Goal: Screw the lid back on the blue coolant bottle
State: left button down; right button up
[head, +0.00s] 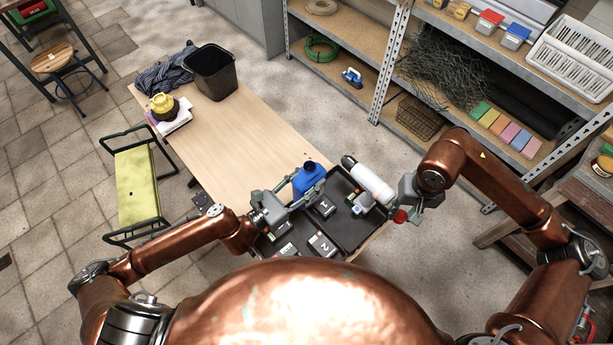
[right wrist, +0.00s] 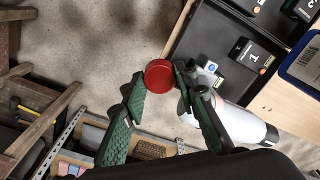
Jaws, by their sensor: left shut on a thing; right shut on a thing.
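The blue coolant bottle (head: 309,181) stands at the near end of the workbench in the head view, with its dark neck uncovered at the top. My left gripper (head: 304,188) is shut on the bottle's body from the near left side. My right gripper (head: 404,208) is shut on the red lid (head: 400,216), held out past the bench's right edge, well apart from the bottle. In the right wrist view the red lid (right wrist: 158,74) sits at the fingertips, above the floor. A blue thing with a pale label at that view's right edge may be the bottle.
A white cylindrical bottle (head: 370,181) lies between the blue bottle and my right gripper. Black trays (head: 350,232) with numbered boxes fill the near bench end. A black bin (head: 211,72) and a yellow object (head: 163,104) are at the far end. The bench middle is clear.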

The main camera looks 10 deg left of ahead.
jog(key=w+a+r, duration=0.3)
jog(key=a+r, duration=0.2)
jog(key=a, duration=0.3)
jog(key=w+a+r, duration=0.3)
jog(key=a+r, duration=0.2)
jog(key=a, duration=0.3)
notch_tip(320, 180, up, 8)
jog(key=n, duration=0.1)
send_over(310, 159)
jog(key=s, duration=0.1)
jog(key=shift+r, duration=0.1)
jog(key=shift+f, duration=2)
jog(key=shift+s, duration=0.1)
jog(key=shift+f, duration=0.85)
jog(key=shift+f, duration=0.6)
